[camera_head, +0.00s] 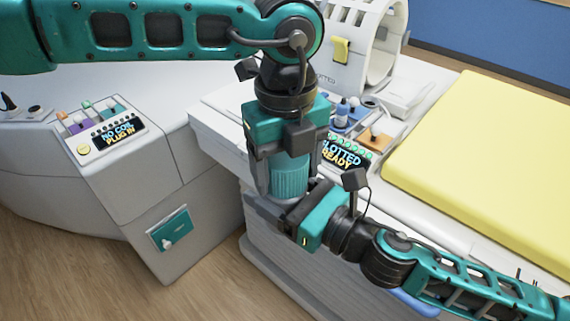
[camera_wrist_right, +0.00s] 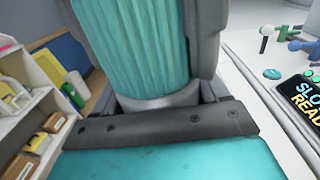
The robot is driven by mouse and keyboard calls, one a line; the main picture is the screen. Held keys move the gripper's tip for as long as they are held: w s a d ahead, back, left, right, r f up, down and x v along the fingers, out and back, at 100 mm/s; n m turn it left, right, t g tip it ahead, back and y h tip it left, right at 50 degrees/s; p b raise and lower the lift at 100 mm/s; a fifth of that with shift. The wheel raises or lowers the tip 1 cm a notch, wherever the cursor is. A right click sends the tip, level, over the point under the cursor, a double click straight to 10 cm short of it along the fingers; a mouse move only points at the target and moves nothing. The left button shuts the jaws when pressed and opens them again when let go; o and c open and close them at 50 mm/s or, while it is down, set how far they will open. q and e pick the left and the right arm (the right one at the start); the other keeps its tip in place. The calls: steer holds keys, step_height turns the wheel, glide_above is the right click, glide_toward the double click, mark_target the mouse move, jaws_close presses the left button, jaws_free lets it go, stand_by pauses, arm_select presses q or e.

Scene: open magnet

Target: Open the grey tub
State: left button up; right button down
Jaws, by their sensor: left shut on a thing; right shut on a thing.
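A teal ribbed lid (camera_head: 289,182) shows between the fingers of my left gripper (camera_head: 286,178), which reaches down from above and is shut on it. The ribbed lid also fills the upper middle of the right wrist view (camera_wrist_right: 140,42). Just below it shows a smooth pale grey band of the grey tub (camera_wrist_right: 165,99). My right gripper (camera_head: 278,208) comes in from the right, low down, and is shut on the tub; its dark fingers are on both sides of the grey band in the wrist view. Most of the tub's body is hidden by the grippers.
A console with a "NO COIL PLUG IN" display (camera_head: 118,133) stands left. A yellow pad (camera_head: 485,150) lies right. Shelves (camera_wrist_right: 30,105) show in the wrist view.

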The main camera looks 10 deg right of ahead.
arm_select(q)
steer(key=n, duration=0.4)
steer(key=shift+w+n, duration=0.1)
steer(key=shift+n, duration=0.2)
steer(key=shift+r, duration=0.1)
steer(key=shift+r, duration=0.15)
arm_select(e)
steer(key=shift+d, duration=0.1)
arm_select(q)
steer(key=shift+r, duration=0.9)
arm_select(e)
steer(key=shift+r, duration=0.1)
arm_select(q)
steer(key=shift+r, duration=2.05)
arm_select(e)
steer(key=shift+r, duration=0.1)
